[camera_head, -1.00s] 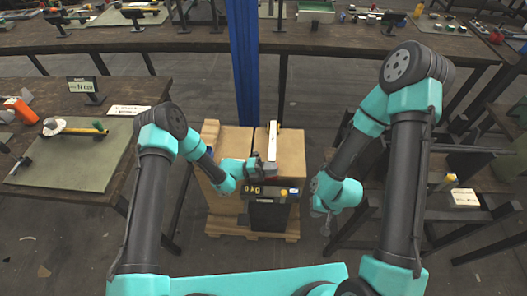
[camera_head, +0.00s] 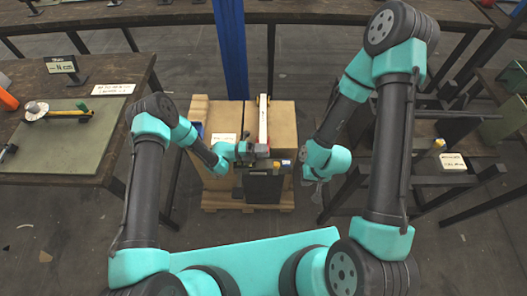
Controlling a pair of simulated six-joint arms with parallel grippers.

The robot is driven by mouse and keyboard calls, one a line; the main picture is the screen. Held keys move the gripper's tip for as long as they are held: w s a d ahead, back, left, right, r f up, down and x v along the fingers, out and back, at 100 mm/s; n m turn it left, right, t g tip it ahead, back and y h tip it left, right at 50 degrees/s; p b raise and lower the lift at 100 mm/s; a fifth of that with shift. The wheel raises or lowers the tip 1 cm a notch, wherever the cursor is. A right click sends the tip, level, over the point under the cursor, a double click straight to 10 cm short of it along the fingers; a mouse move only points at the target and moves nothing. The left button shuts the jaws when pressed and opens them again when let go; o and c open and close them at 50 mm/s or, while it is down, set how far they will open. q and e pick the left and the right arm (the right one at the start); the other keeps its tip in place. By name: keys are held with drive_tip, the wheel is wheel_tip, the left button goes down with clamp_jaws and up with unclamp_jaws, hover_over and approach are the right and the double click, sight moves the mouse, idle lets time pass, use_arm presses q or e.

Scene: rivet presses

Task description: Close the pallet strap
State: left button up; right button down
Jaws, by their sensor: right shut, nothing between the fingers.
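Two brown cartons stand side by side on a wooden pallet (camera_head: 222,206), the left carton (camera_head: 204,150) and the right carton (camera_head: 284,122). A long white and red piece (camera_head: 263,122) lies along the top by the gap between them; I cannot tell whether it is the strap or a tool. A black unit (camera_head: 264,186) stands at the pallet's front. My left gripper (camera_head: 250,152) is over the cartons' front, beside the unit's top and the near end of the white piece; its fingers are too small to read. My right gripper (camera_head: 318,188) is shut and empty, right of the pallet.
A blue post (camera_head: 231,50) rises behind the cartons. A workbench with a green mat (camera_head: 70,160) stands at left; dark metal stands (camera_head: 440,165) are at right. A long bench (camera_head: 150,16) crosses the back. Floor is free around the pallet's front.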

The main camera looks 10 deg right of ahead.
use_arm(q)
drive_tip(key=shift+o, duration=0.5)
drive_tip(key=shift+s, duration=0.15)
drive_tip(key=shift+r, duration=0.45)
drive_tip(key=s+a+r, duration=0.1)
drive_tip(key=s+r, duration=0.1)
drive_tip(key=s, duration=0.6)
drive_tip(key=s+a+r, duration=0.1)
drive_tip(key=s+r, duration=0.1)
drive_tip(key=s, duration=0.5)
drive_tip(key=shift+s+a, duration=0.35)
